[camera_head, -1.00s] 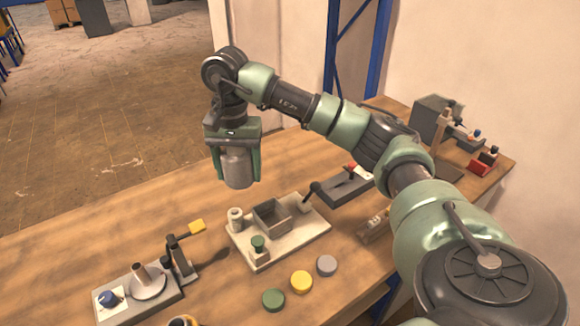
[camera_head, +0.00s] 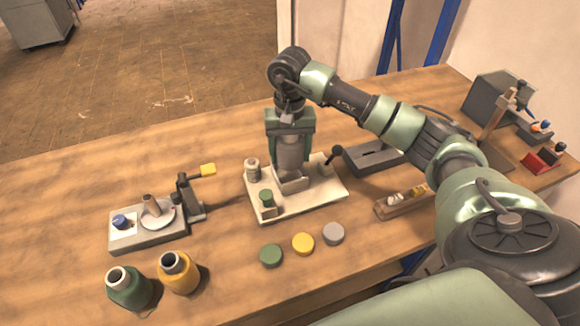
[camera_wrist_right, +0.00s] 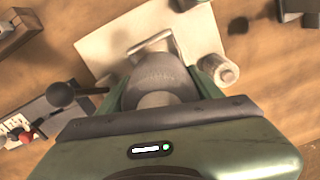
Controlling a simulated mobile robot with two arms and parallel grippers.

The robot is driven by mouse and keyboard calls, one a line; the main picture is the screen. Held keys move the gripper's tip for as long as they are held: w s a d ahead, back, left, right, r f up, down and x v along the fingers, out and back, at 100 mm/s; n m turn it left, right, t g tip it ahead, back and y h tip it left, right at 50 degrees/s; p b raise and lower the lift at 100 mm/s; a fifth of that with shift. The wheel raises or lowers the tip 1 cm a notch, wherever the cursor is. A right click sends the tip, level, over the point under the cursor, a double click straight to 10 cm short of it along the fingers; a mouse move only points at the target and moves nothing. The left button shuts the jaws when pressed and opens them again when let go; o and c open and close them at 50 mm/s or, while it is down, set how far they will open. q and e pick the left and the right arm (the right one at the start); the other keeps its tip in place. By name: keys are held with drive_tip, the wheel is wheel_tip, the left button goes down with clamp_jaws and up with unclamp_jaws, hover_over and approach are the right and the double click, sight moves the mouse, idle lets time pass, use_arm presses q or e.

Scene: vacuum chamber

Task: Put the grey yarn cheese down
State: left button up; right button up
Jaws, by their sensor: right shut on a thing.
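My right gripper (camera_head: 290,150) is shut on the grey yarn cheese (camera_head: 291,154) and holds it upright. The cheese's lower end is at the open-topped grey box (camera_head: 293,185) on the cream board (camera_head: 325,199); whether it touches or is inside the box, I cannot tell. In the right wrist view the cheese (camera_wrist_right: 158,80) sits between the fingers, with the pale board (camera_wrist_right: 112,45) beyond it. The box is partly hidden by the cheese. My left gripper is not in view.
A small spool (camera_head: 252,170) and a green knobbed part (camera_head: 267,200) stand on the board. Green (camera_head: 271,255), yellow (camera_head: 303,244) and grey (camera_head: 333,233) discs lie in front. Green (camera_head: 128,288) and yellow (camera_head: 178,272) cones stand at the front left.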

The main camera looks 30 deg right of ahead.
wheel_tip(320, 180, down, 3)
drive_tip(key=shift+a+r, duration=0.15)
drive_tip(key=shift+r, duration=0.05)
wheel_tip(320, 180, down, 3)
drive_tip(key=shift+f+p, duration=0.15)
drive_tip(key=shift+p, duration=0.5)
drive_tip(key=shift+f, duration=0.35)
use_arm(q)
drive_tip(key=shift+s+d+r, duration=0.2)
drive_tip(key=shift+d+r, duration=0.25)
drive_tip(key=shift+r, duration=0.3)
use_arm(e)
drive_tip(key=shift+f, duration=0.2)
drive_tip(key=o, duration=1.5)
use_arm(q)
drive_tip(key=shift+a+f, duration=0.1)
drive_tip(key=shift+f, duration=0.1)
